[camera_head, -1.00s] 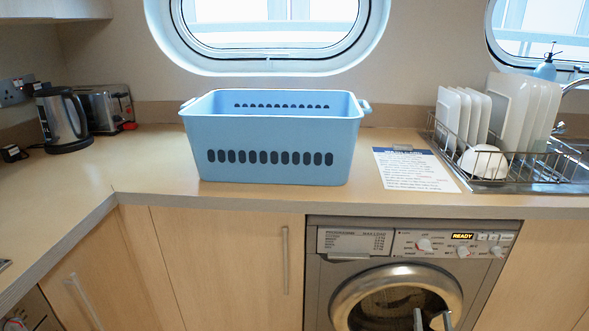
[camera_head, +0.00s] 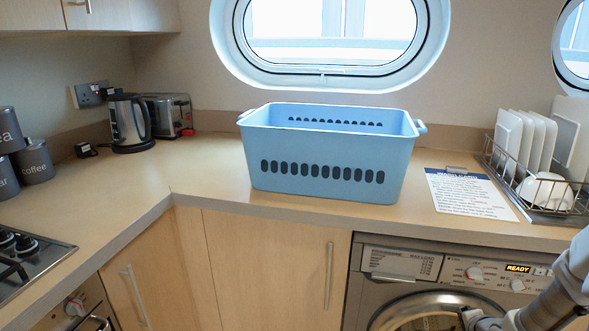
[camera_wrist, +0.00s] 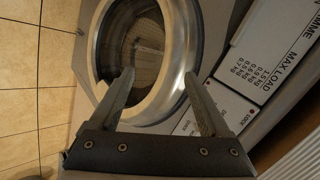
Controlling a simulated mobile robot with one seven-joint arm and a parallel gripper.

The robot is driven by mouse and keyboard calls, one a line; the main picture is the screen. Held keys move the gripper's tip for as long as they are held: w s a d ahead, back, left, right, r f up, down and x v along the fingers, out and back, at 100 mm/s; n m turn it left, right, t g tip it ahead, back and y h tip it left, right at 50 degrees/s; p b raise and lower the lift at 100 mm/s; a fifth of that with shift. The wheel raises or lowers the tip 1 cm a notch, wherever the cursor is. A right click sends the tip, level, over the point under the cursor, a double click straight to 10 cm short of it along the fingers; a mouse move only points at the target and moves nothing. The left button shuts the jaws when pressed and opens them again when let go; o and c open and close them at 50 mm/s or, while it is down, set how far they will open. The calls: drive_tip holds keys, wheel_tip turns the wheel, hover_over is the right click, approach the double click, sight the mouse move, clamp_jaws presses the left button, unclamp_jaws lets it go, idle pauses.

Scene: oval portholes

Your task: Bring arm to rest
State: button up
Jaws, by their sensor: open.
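My gripper (camera_wrist: 158,85) is open and empty in the wrist view, its two fingers spread in front of the washing machine door (camera_wrist: 150,50). In the head view my gripper (camera_head: 490,318) shows only partly at the bottom edge, with my arm entering from the lower right. It is in front of the washing machine (camera_head: 400,265), whose display reads READY. The machine's round door is closed and partly cut off by the bottom edge.
A blue laundry basket (camera_head: 325,155) stands on the counter. A dish rack (camera_head: 535,185) with plates and a printed sheet (camera_head: 470,193) are to its right. A kettle (camera_head: 130,122), toaster (camera_head: 168,115), canisters (camera_head: 35,160) and hob (camera_head: 30,262) are at left.

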drive_tip(key=s+a+r+n+g+h, duration=0.15)
drive_tip(key=a+r+n, duration=0.25)
drive_tip(key=r, duration=0.5)
drive_tip(key=s+a+r+n+g+h, duration=0.1)
drive_tip(key=s+a+r+n, duration=0.25)
drive_tip(key=r, duration=0.45)
drive_tip(key=s+a+r+n+y, duration=0.1)
drive_tip(key=s+a+r+n, duration=0.35)
drive_tip(key=s+a, duration=0.3)
drive_tip(key=s+a+r+n+y, duration=0.2)
drive_tip(key=s+a+r+n, duration=0.25)
drive_tip(key=s+a, duration=0.3)
wheel_tip(320, 180, up, 20)
drive_tip(key=p, duration=1.9)
drive_tip(key=shift+w+a+f+g, duration=0.15)
drive_tip(key=shift+w+a+g, duration=0.2)
drive_tip(key=shift+a+g, duration=0.1)
drive_tip(key=shift+d, duration=0.15)
